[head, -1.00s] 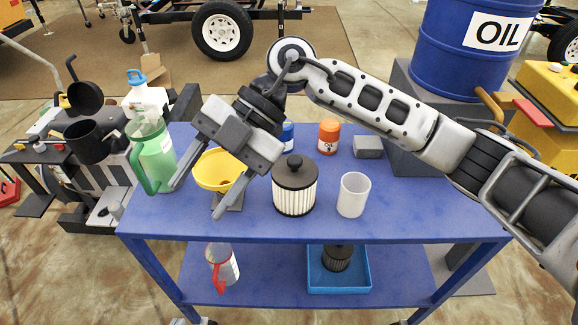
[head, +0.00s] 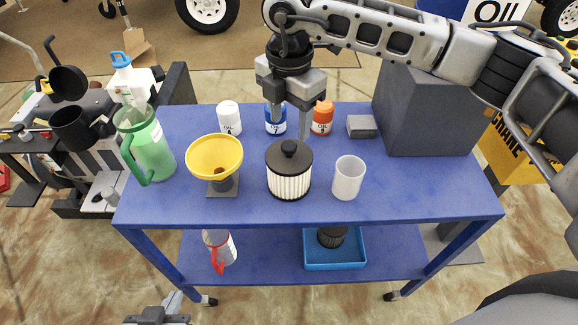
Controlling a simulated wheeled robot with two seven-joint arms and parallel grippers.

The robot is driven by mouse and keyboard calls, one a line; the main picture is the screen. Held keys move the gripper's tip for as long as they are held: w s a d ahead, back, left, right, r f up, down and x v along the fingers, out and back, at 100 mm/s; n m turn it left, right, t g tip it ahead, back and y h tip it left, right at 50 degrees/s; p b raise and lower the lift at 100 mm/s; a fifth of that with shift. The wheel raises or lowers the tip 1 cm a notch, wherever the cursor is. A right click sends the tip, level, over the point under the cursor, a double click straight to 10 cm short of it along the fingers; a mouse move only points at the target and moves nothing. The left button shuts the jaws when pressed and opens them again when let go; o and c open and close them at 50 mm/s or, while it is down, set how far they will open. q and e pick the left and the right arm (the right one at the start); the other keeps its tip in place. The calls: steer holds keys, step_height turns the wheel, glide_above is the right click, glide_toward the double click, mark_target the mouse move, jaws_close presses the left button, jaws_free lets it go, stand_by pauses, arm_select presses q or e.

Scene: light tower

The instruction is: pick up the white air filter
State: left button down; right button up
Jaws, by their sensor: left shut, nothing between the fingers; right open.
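The white air filter (head: 289,187) stands upright on the blue table top, with white pleated sides and a black lid with a knob. My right gripper (head: 290,126) is open and points down behind and above the filter's lid in the head view. Its fingers overlap the blue-labelled oil bottle (head: 275,126) in the picture; I cannot tell whether they touch it. Nothing is between the fingers. My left gripper (head: 174,301) is shut and empty at the bottom edge, low in front of the table, and only partly in view.
A yellow funnel (head: 214,160) on a stand is left of the filter, and a white cup (head: 348,178) is right. A green jug (head: 147,146), white bottle (head: 229,118), orange bottle (head: 322,117) and grey box (head: 362,126) surround them. A blue tray (head: 335,258) sits on the lower shelf.

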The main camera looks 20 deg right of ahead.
mark_target(289, 145)
steer(key=shift+f+p, duration=0.75)
steer(key=shift+f, duration=2.15)
jaws_close()
